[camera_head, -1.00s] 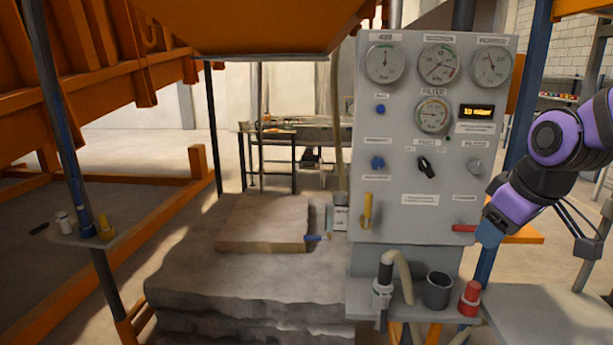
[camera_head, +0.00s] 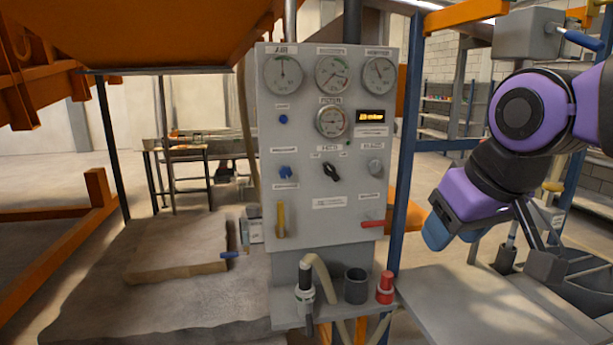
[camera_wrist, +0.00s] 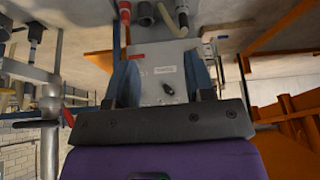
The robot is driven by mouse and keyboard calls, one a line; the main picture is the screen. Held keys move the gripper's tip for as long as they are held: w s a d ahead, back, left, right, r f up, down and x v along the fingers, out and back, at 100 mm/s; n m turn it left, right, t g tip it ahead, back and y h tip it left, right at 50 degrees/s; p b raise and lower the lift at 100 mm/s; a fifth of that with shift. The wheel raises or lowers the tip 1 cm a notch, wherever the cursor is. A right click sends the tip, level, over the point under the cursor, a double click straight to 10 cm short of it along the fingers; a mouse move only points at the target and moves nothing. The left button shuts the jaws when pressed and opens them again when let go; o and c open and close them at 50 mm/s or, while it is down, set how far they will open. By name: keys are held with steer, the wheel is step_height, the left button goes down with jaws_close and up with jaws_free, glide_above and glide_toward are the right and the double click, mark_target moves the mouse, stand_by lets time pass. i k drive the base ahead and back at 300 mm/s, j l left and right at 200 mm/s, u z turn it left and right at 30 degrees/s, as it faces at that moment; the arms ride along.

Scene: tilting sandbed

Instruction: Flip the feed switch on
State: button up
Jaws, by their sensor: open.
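The feed switch (camera_head: 331,172) is a black rotary knob in the middle of the grey control panel (camera_head: 347,223), under a small label. Its pointer is tilted off vertical. I cannot tell from the markings whether it is on or off. In the wrist view the panel appears upside down, and the black knob (camera_wrist: 168,88) shows between my fingers, some way beyond them. My gripper (camera_wrist: 163,74) is open and empty, with its two blue-grey fingers wide apart. In the head view my arm is at the right, clear of the panel.
A blue knob (camera_head: 285,172) and a grey knob (camera_head: 375,167) flank the switch. Below are a yellow lever (camera_head: 280,218) and a red lever (camera_head: 373,223). A blue post (camera_head: 404,140) stands between panel and arm. A grey table (camera_head: 480,305) lies below my arm.

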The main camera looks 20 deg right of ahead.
mark_target(329, 170)
steer(key=i+j+z, duration=0.2)
steer(key=z, duration=0.15)
steer(key=i+j+z, duration=0.15)
steer(key=j+z, duration=0.15)
steer(key=i+j+z, duration=0.15)
steer(key=j+z, duration=0.55)
steer(key=i+j, duration=0.05)
